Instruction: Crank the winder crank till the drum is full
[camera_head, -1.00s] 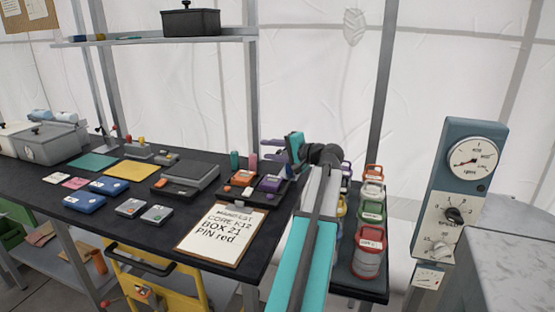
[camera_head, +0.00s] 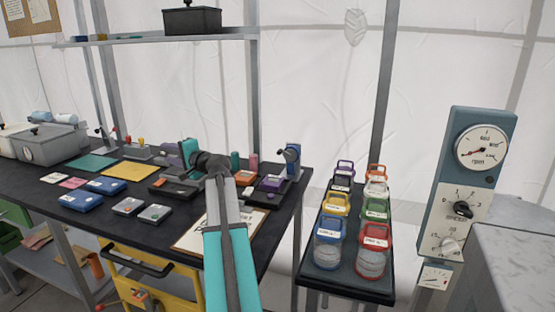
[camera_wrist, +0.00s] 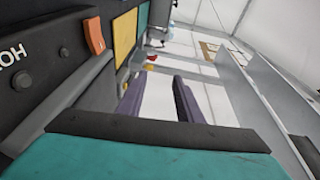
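A small blue-grey device (camera_head: 292,160) with a dark round part stands at the right rear corner of the black bench. It may be the winder, but I cannot make out a crank or drum on it. My gripper (camera_head: 172,152) is teal with purple fingers, raised over the middle of the bench and pointing left, apart from that device. In the wrist view its two purple fingers (camera_wrist: 160,100) stand apart with nothing between them. My arm hides part of the bench and the manifest board.
The black bench (camera_head: 40,180) carries blue and grey boxes, mats and a manifest clipboard (camera_head: 192,235). A dark stand (camera_head: 345,283) with several coloured lidded jars is at right. A blue dial panel (camera_head: 462,180) stands further right. A yellow cart (camera_head: 185,280) is under the bench.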

